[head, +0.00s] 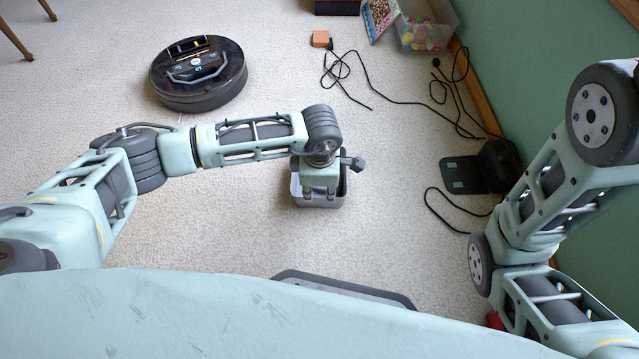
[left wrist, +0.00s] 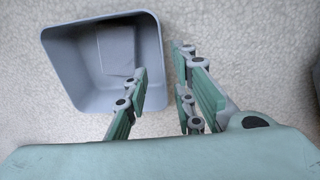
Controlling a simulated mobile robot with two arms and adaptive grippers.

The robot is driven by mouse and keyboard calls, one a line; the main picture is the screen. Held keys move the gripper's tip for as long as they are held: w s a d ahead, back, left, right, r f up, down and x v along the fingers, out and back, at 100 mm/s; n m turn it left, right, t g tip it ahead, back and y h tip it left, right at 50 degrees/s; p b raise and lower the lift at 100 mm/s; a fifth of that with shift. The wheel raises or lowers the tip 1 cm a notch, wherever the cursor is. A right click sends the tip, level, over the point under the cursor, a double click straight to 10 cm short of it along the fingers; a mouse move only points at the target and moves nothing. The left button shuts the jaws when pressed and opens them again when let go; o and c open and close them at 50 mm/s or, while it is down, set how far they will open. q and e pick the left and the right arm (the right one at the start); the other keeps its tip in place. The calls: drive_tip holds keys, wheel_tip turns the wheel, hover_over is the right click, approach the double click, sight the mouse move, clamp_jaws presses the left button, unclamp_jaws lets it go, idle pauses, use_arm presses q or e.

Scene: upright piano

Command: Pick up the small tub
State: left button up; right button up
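The small tub (head: 334,199) is a grey, open, empty box on the pale carpet, upright below my left gripper in the head view. In the left wrist view the tub (left wrist: 75,62) fills the upper left, with its opening facing the camera. My left gripper (left wrist: 160,75) is open, its two fingers apart. One finger overlaps the inside of the tub and the other lies just outside its right wall, so the right rim runs between them. Contact with the wall cannot be told. The left gripper (head: 319,197) partly hides the tub in the head view. My right gripper is out of view.
A round robot vacuum (head: 198,75) sits at the upper left. Black cables (head: 400,100) and an orange block (head: 320,39) lie at the upper right. A black dock (head: 480,170) stands by the green wall. A clear box of coloured balls (head: 425,30) is at the back. Carpet left of the tub is clear.

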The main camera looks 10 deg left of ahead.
sight(320, 198)
use_arm(q)
wheel_tip(320, 198, down, 6)
drive_tip(key=b, duration=0.5)
drive_tip(key=shift+d+r, duration=0.1)
drive_tip(key=shift+r, duration=0.1)
drive_tip(key=shift+c, duration=0.3)
clamp_jaws()
